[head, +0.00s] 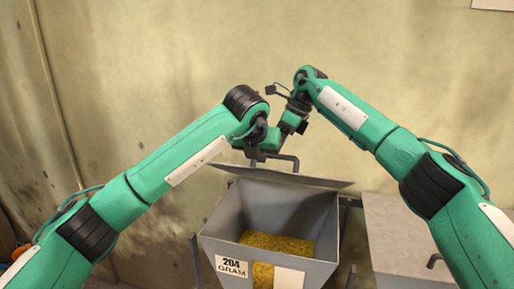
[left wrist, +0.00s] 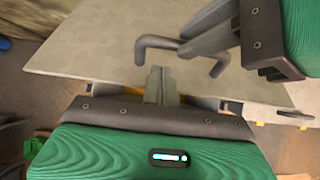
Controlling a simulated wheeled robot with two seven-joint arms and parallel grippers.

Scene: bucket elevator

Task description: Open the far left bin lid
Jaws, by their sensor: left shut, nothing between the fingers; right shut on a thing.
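The far left bin (head: 218,245), a grey hopper with a "GRAM" label, stands in the middle of the head view. Its mouth is uncovered and yellow grain (head: 280,243) shows inside. The grey lid (head: 318,182) is raised behind the mouth and seen nearly edge-on; its broad face fills much of the left wrist view (left wrist: 90,55). My right gripper (left wrist: 188,48) is shut on the lid's bent bar handle (left wrist: 150,42). My left gripper (left wrist: 160,82) is shut and empty, close to the lid's face below the handle. In the head view both grippers crowd together above the lid and partly hide each other.
A second grey bin with its lid (head: 400,225) down stands to the right. A stained wall (head: 400,60) rises close behind the bins.

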